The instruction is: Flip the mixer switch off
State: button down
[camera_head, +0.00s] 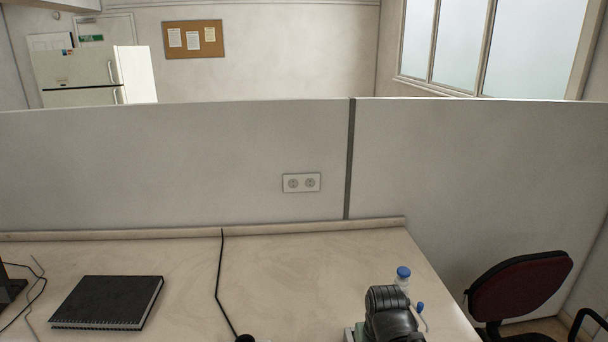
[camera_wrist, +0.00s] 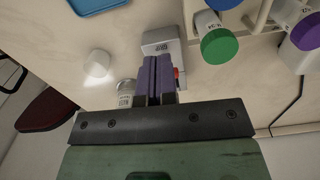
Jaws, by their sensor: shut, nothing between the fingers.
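In the wrist view, a small grey-white device (camera_wrist: 158,42), which looks like the mixer, sits on the table beyond my fingertips. A small red part (camera_wrist: 177,72), likely its switch, shows just right of the fingers. My gripper (camera_wrist: 156,64) is shut, its purple-grey fingers pressed together and empty. The fingers overlap the device's near side and hide part of it. I cannot tell whether they touch the red part or which way it is set. In the head view I cannot make out the mixer.
In the wrist view, a green-capped tube (camera_wrist: 219,46) and a purple-capped tube (camera_wrist: 307,32) stand close on the right. A white round piece (camera_wrist: 97,63) and a labelled container (camera_wrist: 125,90) are left. The head view shows a black notebook (camera_head: 108,302) and blue-capped bottle (camera_head: 403,274).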

jog(key=shift+w+d, duration=0.1)
jog(key=shift+d, duration=0.8)
jog(key=a+r+m+p, duration=0.3)
jog(key=a+m, duration=0.5)
jog(key=a, duration=0.5)
jog(key=a+r+m+p, duration=0.4)
jog(key=a+m, duration=0.5)
jog(key=a, duration=0.5)
